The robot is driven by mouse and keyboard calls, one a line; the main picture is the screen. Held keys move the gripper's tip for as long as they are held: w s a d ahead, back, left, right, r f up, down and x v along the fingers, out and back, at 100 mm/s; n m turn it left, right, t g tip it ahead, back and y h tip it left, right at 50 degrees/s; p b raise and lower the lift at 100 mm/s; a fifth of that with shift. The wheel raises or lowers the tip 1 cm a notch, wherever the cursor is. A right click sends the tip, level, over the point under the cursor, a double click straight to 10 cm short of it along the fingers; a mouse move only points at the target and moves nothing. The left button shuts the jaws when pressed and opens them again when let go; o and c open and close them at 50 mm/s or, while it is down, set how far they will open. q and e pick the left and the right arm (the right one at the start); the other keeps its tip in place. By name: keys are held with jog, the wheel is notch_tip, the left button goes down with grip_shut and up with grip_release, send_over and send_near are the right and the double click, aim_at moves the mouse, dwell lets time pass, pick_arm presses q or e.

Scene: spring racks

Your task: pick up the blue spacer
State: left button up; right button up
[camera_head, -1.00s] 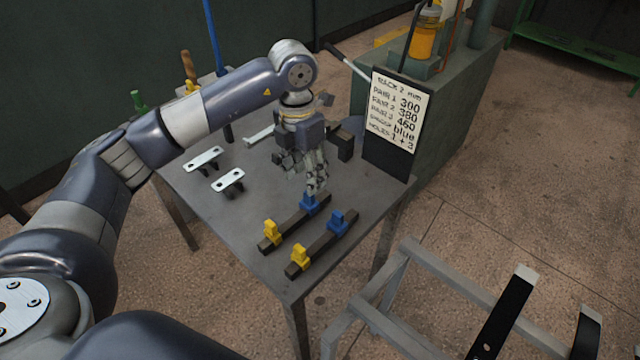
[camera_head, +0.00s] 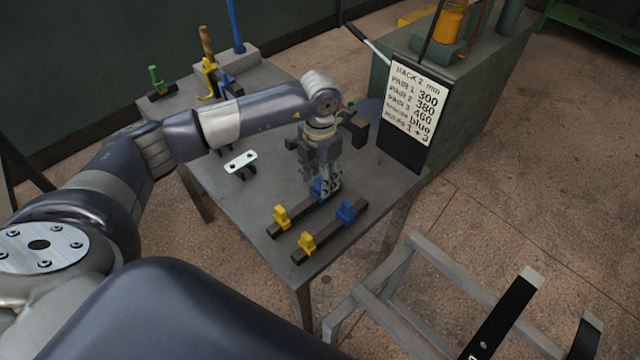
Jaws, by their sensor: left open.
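Two dark bars lie side by side on the grey table (camera_head: 222,199), each with a yellow block at its near left end and a blue block at its far right end. The blue block (camera_head: 318,187) on the far bar is partly hidden by my left gripper (camera_head: 330,189). The gripper points down with its fingers open at that block; I cannot tell whether they touch it. The other blue block (camera_head: 347,211) is in full view on the near bar. I cannot tell which blue piece is the spacer. My right gripper is out of view.
A sign (camera_head: 414,103) with rack numbers and the word blue stands at the table's right edge. A white plate (camera_head: 240,162) lies left of the gripper. Upright yellow and blue pieces (camera_head: 230,86) stand at the back. A grey frame (camera_head: 385,285) is at the front right.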

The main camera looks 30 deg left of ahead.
pick_arm(q)
jog(key=shift+f, duration=0.85)
jog(key=shift+w+f, duration=0.1)
jog(key=shift+c, duration=0.6)
jog(key=c, duration=0.8)
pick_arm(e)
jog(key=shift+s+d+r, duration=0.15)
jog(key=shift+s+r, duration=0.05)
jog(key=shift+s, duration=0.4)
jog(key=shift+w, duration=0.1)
